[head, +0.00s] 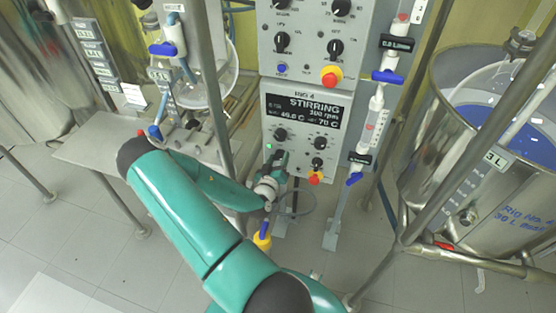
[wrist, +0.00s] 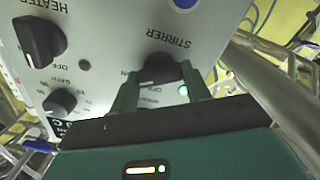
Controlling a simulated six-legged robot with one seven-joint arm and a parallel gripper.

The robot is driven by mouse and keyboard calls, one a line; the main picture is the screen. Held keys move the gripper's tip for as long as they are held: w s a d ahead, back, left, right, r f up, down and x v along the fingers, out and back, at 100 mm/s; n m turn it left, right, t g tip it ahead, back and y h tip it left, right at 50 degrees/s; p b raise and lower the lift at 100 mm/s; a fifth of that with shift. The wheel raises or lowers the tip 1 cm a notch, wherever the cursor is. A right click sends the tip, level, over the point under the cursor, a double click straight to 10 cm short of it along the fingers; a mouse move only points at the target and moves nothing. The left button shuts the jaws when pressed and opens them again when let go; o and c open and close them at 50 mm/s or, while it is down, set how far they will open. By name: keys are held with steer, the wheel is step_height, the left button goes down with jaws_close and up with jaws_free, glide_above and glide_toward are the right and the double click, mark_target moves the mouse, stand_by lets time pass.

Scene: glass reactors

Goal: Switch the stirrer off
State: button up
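The Rig 4 control box (head: 300,105) has a display (head: 303,112) reading STIRRING, 300 rpm. In the wrist view the panel appears upside down. The black stirrer knob (wrist: 160,68) sits below the STIRRER label, with a lit green lamp (wrist: 184,90) beside it. My gripper (wrist: 160,80) has its two green fingers on either side of this knob, with the tips at its edges. I cannot tell whether they press on it. In the head view my gripper (head: 281,163) is at the lower left of the panel and hides the stirrer knob.
The heater knob (wrist: 40,40) and a smaller knob (wrist: 60,102) are close by. A second control box (head: 308,40) is above. A steel vessel (head: 470,190) and frame poles stand right; glassware (head: 205,75) is left.

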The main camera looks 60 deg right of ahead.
steer(key=shift+c, duration=0.9)
steer(key=shift+n, duration=0.3)
steer(key=shift+o, duration=0.2)
steer(key=n, duration=0.5)
steer(key=shift+w, duration=0.1)
steer(key=n, duration=0.6)
steer(key=shift+f, duration=0.1)
steer(key=shift+n, duration=0.3)
steer(key=o, duration=1)
steer(key=shift+c, duration=0.2)
